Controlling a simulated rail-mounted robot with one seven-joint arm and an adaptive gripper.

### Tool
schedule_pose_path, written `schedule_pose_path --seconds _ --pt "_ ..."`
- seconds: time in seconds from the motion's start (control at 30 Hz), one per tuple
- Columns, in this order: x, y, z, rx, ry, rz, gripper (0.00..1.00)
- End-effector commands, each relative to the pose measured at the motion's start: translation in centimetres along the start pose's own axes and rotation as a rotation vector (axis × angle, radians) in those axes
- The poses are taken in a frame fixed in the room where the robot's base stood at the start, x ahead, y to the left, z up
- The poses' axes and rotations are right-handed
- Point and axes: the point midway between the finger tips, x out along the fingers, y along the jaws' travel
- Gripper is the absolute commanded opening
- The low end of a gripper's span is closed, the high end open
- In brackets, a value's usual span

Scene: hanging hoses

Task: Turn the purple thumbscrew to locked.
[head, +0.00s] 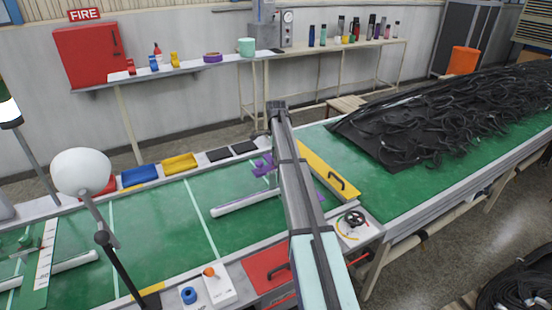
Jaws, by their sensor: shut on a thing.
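A purple part (264,164), which looks like the thumbscrew, shows just left of my arm above the green belt. It is small and partly covered by my arm, so I cannot tell which way it is turned. A small purple patch also shows at the right edge of my arm. A pale bar (245,204) lies below it on the belt and runs behind my arm. My arm reaches from the bottom of the head view up to the middle. My gripper is hidden behind the arm, and I cannot make out its fingers or any contact.
The green belt (170,218) runs below my arm. A yellow bar with a black handle (328,172) lies right of the arm. A dial panel (354,222) and a red panel (266,268) stand at the front edge. Black hoses (450,115) heap at right. A white globe (82,172) rises at left.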

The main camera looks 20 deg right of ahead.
Motion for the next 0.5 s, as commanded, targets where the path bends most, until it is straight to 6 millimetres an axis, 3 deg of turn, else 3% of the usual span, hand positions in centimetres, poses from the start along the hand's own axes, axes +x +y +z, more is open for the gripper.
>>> schedule_pose_path --seconds 0.07,0.1,0.13,0.17,0.5 --pt "0.07 0.03 0.00 0.001 0.000 0.001 0.00" --pt "0.07 0.03 0.00 0.001 0.000 0.001 0.45" --pt "0.07 0.03 0.00 0.001 0.000 0.001 0.55" --pt "0.07 0.03 0.00 0.001 0.000 0.001 0.59" --pt "-0.17 -0.01 -0.01 -0.001 0.000 0.000 0.59"
